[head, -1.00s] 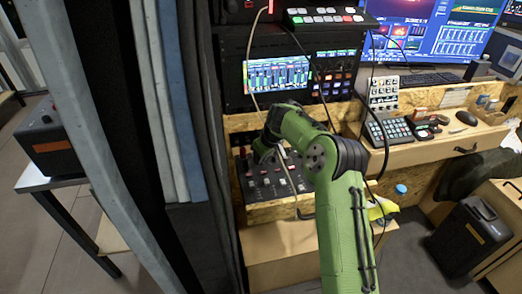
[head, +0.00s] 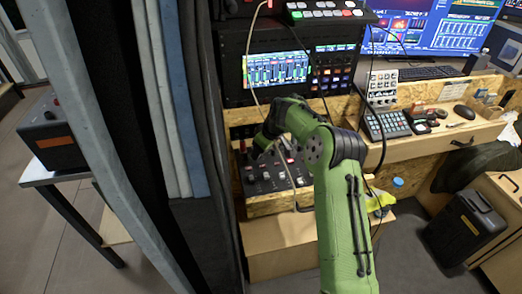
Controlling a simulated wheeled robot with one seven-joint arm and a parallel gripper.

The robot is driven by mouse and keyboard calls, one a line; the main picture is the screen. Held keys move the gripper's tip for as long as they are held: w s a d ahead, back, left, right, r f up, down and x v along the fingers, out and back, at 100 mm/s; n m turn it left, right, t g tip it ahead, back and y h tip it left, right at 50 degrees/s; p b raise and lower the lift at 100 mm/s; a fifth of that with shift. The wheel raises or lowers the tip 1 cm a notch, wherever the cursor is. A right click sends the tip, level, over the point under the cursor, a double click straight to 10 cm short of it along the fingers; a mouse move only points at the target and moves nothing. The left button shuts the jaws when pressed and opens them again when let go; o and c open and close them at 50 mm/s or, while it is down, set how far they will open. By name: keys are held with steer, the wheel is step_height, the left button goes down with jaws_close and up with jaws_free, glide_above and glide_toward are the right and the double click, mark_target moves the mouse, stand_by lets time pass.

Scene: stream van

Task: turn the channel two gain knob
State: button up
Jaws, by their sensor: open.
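A black mixer panel (head: 268,187) with rows of small knobs and faders sits in the chipboard bay under the rack. The channel two gain knob cannot be told apart from the other controls at this size. My green arm reaches over from the lower right. My gripper (head: 258,149) is at the upper part of the panel, small and partly hidden by my own arm. It is open, and no held object shows. Whether its fingers touch or surround a knob cannot be told.
A rack with a lit screen (head: 277,70) stands above the panel. A loose cable hangs in front of the rack and panel. Grey curtains (head: 150,100) close off the left. A desk with a keypad (head: 388,125) is at the right.

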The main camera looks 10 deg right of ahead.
steer(key=p+v, duration=0.3)
steer(key=v, duration=1.2)
steer(key=shift+r+p, duration=0.35)
steer(key=shift+s+r, duration=0.1)
steer(key=s+a+r+m+h+p, duration=0.1)
steer(key=s+a+r+m+p, duration=0.1)
steer(key=s+r, duration=0.65)
steer(key=s+a+r+m+h+p, duration=0.1)
steer(key=s+a+r+h+p, duration=0.15)
steer(key=s+r, duration=0.6)
steer(key=s+f+m+t+p, duration=0.2)
steer(key=s+m, duration=0.2)
steer(key=s, duration=1.6)
steer(key=shift+s+d+f+m+y, duration=0.25)
steer(key=shift+s+f+m+y, duration=0.05)
steer(key=shift+s+f+y, duration=0.1)
steer(key=shift+r, duration=0.1)
